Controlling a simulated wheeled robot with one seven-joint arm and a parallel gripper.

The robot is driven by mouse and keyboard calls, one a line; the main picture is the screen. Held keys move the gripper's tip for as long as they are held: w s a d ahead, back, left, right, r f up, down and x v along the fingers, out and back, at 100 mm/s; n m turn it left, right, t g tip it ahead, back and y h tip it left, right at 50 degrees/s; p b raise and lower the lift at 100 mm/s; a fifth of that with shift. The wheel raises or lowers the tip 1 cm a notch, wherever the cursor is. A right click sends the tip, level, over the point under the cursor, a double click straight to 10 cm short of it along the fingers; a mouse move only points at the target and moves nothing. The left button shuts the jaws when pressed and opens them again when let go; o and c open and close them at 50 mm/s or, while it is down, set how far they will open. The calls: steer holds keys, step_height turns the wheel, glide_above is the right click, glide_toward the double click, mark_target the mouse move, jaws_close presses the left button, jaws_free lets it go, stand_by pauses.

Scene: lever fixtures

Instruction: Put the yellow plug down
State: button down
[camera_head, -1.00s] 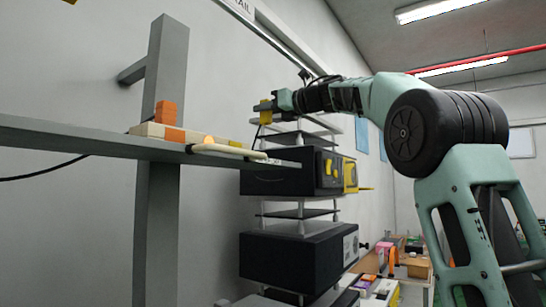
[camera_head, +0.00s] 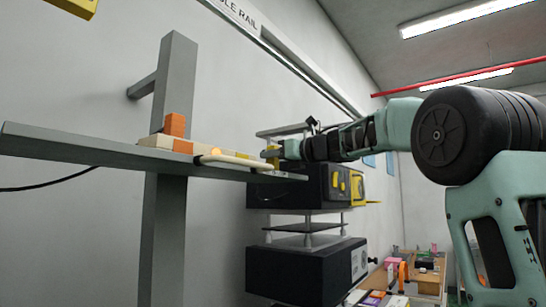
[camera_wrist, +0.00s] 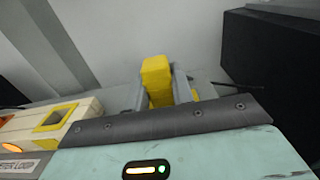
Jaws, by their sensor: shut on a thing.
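The yellow plug (camera_wrist: 157,78) is between the two fingers of my gripper (camera_wrist: 166,88) in the wrist view. My gripper is shut on it. In the head view the plug (camera_head: 271,155) shows as a small yellow piece at the tip of my gripper (camera_head: 280,152), close to the right end of the grey shelf (camera_head: 110,152). I cannot tell whether the plug touches the shelf. Its lower part is hidden by my gripper in the wrist view.
A cream and orange block strip (camera_head: 170,144) with an orange block (camera_head: 174,124) and a pale handle (camera_head: 235,160) occupies the shelf left of my gripper. Black boxes with yellow parts (camera_head: 318,185) stand on a rack at right. The shelf's left part is clear.

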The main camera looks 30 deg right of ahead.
steer(key=shift+f, duration=0.25)
steer(key=c, duration=1.2)
jaws_free()
steer(key=shift+r, duration=0.2)
steer(key=shift+r, duration=0.1)
steer(key=b+v, duration=0.5)
steer(key=v, duration=0.7)
steer(key=shift+b, duration=0.35)
